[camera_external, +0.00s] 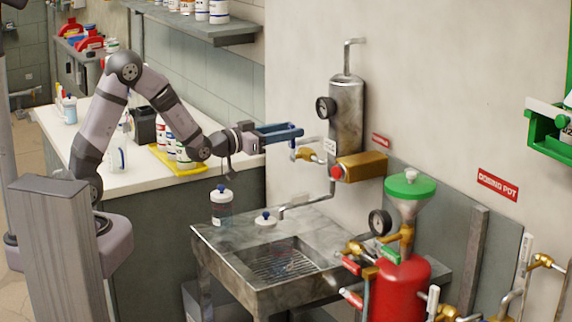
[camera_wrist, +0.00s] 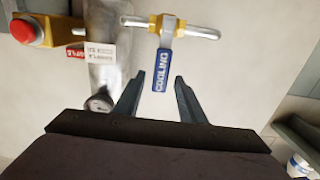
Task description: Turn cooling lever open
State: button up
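The cooling lever (camera_wrist: 162,71) has a blue handle lettered COOLING and hangs from a brass valve on a short pipe (camera_wrist: 200,32) in the wrist view. The brass valve (camera_external: 307,155) also shows in the external view, beside the metal cylinder. My gripper (camera_wrist: 158,82) is open, with its two blue-grey fingers apart. In the wrist view the lever handle appears between and just beyond the fingertips; I cannot tell whether they touch it. In the external view my gripper (camera_external: 298,132) reaches toward the wall at the valve, and its fingers hide most of the handle.
A metal cylinder (camera_external: 346,110) with a gauge (camera_external: 325,107) stands right of the valve. A brass box (camera_external: 362,167) with a red button (camera_external: 336,172) is below it. A steel sink (camera_external: 235,245) lies below, with a bottle (camera_external: 221,207) at its edge. A red dosing pot (camera_external: 400,285) stands right.

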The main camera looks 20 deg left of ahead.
jog(key=shift+p+x, duration=1.05)
jog(key=shift+x, duration=1.65)
grip_shut()
